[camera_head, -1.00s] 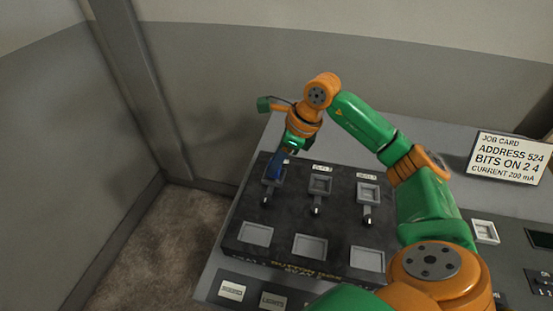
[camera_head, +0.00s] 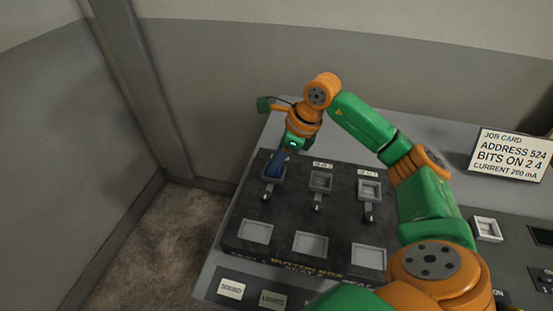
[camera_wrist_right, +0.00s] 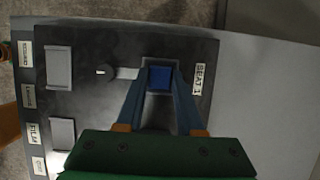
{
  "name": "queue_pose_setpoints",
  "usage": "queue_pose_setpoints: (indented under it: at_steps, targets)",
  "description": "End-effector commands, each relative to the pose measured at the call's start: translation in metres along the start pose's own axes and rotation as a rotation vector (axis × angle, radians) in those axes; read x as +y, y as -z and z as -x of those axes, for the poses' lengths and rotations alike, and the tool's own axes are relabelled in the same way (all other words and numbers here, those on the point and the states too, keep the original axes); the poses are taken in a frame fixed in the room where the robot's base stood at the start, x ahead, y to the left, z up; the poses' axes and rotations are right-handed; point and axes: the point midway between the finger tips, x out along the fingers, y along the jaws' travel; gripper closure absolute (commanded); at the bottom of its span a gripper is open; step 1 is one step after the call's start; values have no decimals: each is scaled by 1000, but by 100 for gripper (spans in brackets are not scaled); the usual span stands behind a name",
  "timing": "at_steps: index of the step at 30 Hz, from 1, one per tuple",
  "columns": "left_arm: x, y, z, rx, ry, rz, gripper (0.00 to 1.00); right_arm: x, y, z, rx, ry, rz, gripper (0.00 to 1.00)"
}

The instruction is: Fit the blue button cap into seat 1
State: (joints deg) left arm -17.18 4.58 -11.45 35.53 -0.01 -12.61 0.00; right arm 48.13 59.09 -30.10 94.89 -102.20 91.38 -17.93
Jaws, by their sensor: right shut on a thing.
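The blue button cap (camera_wrist_right: 159,78) is between the two fingertips of my right gripper (camera_wrist_right: 159,84) in the right wrist view. My right gripper is shut on it. The cap is at seat 1, the square grey frame (camera_wrist_right: 159,62) beside the "SEAT 1" label (camera_wrist_right: 200,78). I cannot tell whether the cap is down inside the frame or just above it. In the head view my right gripper (camera_head: 276,168) points down at the leftmost seat of the back row and hides most of it. My left gripper is not in view.
Two more square seats, the middle one (camera_head: 320,181) and the right one (camera_head: 369,189), stand beside seat 1 on the dark panel (camera_head: 285,213). Several flat grey squares (camera_head: 310,245) lie in front. A job card (camera_head: 510,156) stands at the right. A wall is behind.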

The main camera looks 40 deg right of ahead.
Motion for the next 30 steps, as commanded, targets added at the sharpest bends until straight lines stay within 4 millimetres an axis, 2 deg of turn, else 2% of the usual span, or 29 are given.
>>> queue_pose_setpoints:
  at_steps: [11, 12, 15, 16, 25, 30]
  targets:
    - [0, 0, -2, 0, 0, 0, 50, 0, 1, -2, 0, 0, 0, 100]
    - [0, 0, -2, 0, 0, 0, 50, 0, 1, -2, 0, 0, 0, 61]
    - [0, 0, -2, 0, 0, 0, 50, 0, 1, -2, 0, 0, 0, 34]
    - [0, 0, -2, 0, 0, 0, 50, 0, 1, -2, 0, 0, 0, 29]
    - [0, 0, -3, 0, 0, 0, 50, 0, 1, 0, -1, 1, 0, 29]
    - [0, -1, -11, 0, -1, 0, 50, -1, 1, 32, -5, 5, 1, 29]
